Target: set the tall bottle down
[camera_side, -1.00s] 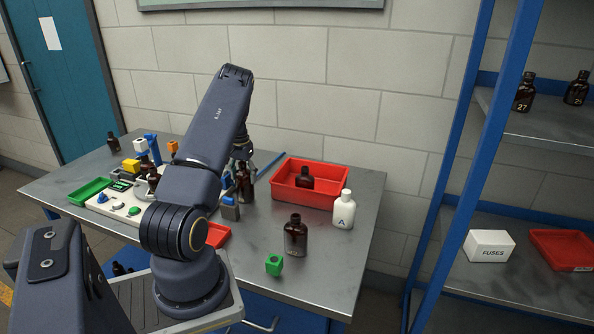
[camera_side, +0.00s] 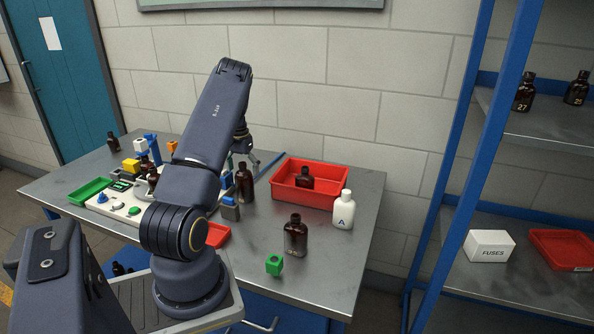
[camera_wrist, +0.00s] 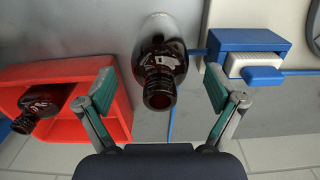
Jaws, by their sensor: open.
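The tall brown bottle (camera_side: 244,184) stands upright on the metal table, between the white board and the red bin. In the wrist view the same bottle (camera_wrist: 160,68) is seen from above, its open neck toward me and its base farther off. My gripper (camera_side: 251,160) is open and empty, raised just above and behind the bottle in the side view. In the wrist view the fingers of my gripper (camera_wrist: 160,88) are spread on either side of the bottle's neck, with a gap on both sides.
A red bin (camera_side: 285,196) with a dark bottle (camera_side: 305,178) is close by. A blue-and-grey block (camera_side: 230,210) stands next to the tall bottle. Another brown bottle (camera_side: 295,237), a white bottle (camera_side: 343,212) and a green block (camera_side: 274,264) stand on the right part of the table.

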